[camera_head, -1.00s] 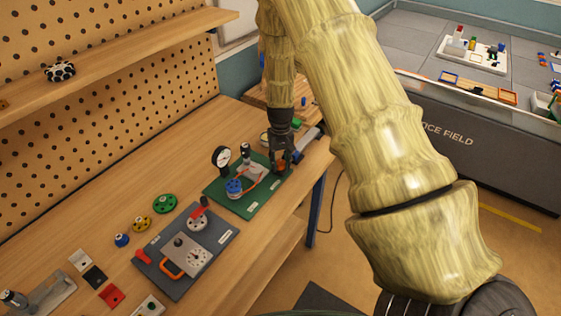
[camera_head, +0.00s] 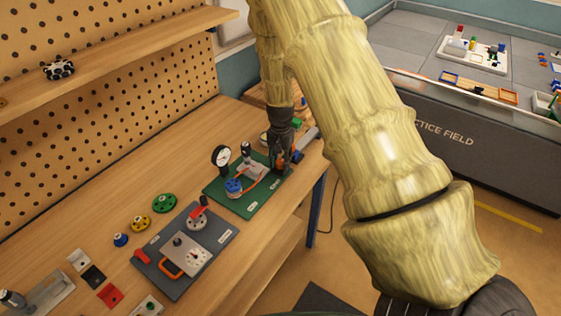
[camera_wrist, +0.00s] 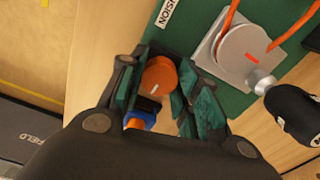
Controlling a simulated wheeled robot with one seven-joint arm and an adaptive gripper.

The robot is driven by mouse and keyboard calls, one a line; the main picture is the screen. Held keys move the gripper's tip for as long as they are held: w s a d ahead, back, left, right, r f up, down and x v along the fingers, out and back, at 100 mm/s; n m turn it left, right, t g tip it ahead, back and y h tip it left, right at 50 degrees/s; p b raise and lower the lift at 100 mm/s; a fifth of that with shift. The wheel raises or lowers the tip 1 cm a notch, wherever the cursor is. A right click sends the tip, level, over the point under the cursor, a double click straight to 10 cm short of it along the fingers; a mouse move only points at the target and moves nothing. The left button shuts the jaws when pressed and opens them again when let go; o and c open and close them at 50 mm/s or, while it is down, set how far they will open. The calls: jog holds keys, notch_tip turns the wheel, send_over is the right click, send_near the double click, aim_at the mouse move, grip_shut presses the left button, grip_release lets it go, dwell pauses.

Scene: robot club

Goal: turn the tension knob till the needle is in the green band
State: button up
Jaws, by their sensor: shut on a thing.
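The orange knob (camera_wrist: 158,76) with a white mark on its top sits between the fingers of my gripper (camera_wrist: 156,68) in the wrist view. The gripper is shut on it from above. In the head view my gripper (camera_head: 281,165) is at the right end of the green board (camera_head: 240,206) and mostly hides the knob. A round white gauge with a black rim (camera_head: 221,157) stands at the board's back left. Its needle and green band are too small to make out.
An orange cord runs from a blue spool (camera_head: 233,187) past a grey plate (camera_wrist: 236,50) with a disc. A dark grey panel (camera_head: 176,285) with a lever, dial and orange handle lies at the front left. Small coloured parts lie beside it. The bench edge is close to the right.

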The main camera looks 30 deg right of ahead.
aim_at(280, 161)
jog(key=m, duration=0.3)
jog(key=shift+m, duration=0.3)
jog(key=shift+w+r+m, duration=0.1)
jog(key=shift+m, duration=1.7)
jog(key=o, duration=1)
notch_tip(280, 161, up, 12)
